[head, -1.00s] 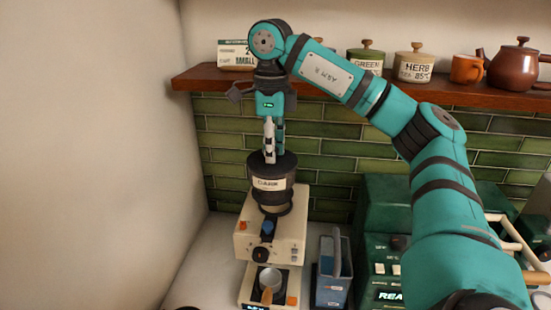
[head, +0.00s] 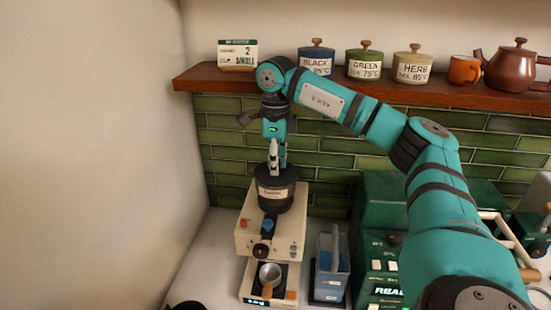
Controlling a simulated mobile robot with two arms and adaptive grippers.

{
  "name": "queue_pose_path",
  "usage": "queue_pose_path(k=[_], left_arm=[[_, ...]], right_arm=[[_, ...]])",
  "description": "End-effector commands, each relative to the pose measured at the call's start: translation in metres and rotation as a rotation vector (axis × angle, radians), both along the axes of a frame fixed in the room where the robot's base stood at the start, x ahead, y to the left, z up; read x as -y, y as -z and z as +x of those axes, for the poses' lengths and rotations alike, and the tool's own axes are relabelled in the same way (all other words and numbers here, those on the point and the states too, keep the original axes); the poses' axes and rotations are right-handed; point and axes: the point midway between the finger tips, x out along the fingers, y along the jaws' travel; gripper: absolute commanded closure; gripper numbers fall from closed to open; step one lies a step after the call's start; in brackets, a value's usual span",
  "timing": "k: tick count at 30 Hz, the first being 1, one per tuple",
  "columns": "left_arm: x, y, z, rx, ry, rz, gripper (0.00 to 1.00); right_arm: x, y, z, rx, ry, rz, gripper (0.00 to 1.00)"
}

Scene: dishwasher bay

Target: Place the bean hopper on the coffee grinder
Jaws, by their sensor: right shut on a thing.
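The bean hopper (head: 275,202) is a dark, upright cylinder with a pale label and a black lid. My right gripper (head: 276,166) is shut on the top of the hopper's lid, coming from above. The coffee grinder (head: 288,228) is a cream machine with a blue knob, a dark knob and a metal cup at its front. The hopper stands over the grinder's top and hides the collar there. Its base looks to be at the grinder's top, but I cannot tell whether it is fully seated. My left gripper is not in view.
A blue-grey container (head: 331,268) stands right of the grinder, with a green machine (head: 378,245) beyond it. A wooden shelf (head: 215,80) above holds a sign, several labelled canisters (head: 316,60), an orange mug (head: 465,70) and a brown teapot (head: 513,68). A wall is close on the left.

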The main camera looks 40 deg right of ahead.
Motion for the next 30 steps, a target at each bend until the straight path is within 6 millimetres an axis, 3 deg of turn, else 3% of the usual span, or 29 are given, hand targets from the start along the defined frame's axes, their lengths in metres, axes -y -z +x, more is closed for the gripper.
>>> queue_pose_path(k=[9,10,15,26,30], left_arm=[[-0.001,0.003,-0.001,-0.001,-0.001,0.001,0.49],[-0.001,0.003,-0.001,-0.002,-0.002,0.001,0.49],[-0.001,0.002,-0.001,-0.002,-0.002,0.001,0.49],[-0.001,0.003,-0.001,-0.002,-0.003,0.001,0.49],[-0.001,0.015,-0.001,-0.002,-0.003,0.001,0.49]], right_arm=[[0.000,0.003,0.000,0.002,0.000,0.000,1.00],[0.000,0.004,0.000,-0.001,0.000,0.001,0.74],[0.000,0.003,0.000,0.000,-0.001,0.000,0.52],[-0.001,-0.002,0.001,0.002,-0.001,0.000,0.52],[-0.001,-0.020,0.001,0.007,-0.001,0.001,0.52]])
